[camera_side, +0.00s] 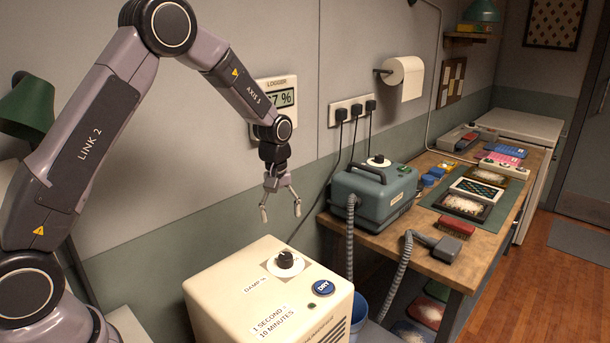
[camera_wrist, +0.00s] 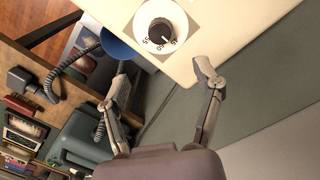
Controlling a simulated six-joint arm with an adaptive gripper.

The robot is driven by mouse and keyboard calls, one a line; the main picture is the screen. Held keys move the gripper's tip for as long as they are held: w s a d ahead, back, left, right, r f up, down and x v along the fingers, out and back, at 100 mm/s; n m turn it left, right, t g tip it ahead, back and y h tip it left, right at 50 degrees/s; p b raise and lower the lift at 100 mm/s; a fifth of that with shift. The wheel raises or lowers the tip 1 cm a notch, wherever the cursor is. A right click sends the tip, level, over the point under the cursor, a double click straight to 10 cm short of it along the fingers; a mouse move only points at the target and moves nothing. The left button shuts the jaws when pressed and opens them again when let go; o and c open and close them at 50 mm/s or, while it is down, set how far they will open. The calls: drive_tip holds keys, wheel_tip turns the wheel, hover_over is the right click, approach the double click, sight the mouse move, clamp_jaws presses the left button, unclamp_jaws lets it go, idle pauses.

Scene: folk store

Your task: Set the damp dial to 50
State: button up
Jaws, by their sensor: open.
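The damp dial (camera_side: 285,259) is a black knob on a white disc on top of a cream box (camera_side: 222,285) labelled "DAMP %". In the wrist view the dial (camera_wrist: 161,30) shows at the top centre, with a white pointer line and numbers too small to read surely. My gripper (camera_side: 281,212) hangs above and just behind the dial, fingers pointing down, apart and empty. In the wrist view my gripper (camera_wrist: 163,72) has its two fingertips spread below the dial, not touching it. A wall logger (camera_side: 282,98) shows a figure ending in "7 %", its first digit partly hidden by my arm.
A blue "DRY" button (camera_side: 323,287) sits right of the dial. A grey-blue machine (camera_side: 375,194) with a hose stands on the wooden bench (camera_side: 330,221) to the right. A blue bin (camera_side: 358,313) stands between box and bench. The air above the box is clear.

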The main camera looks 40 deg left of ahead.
sight(285, 256)
drive_tip(key=f, duration=1.2)
drive_tip(key=shift+w+d+f, duration=0.2)
drive_tip(key=c, duration=1.2)
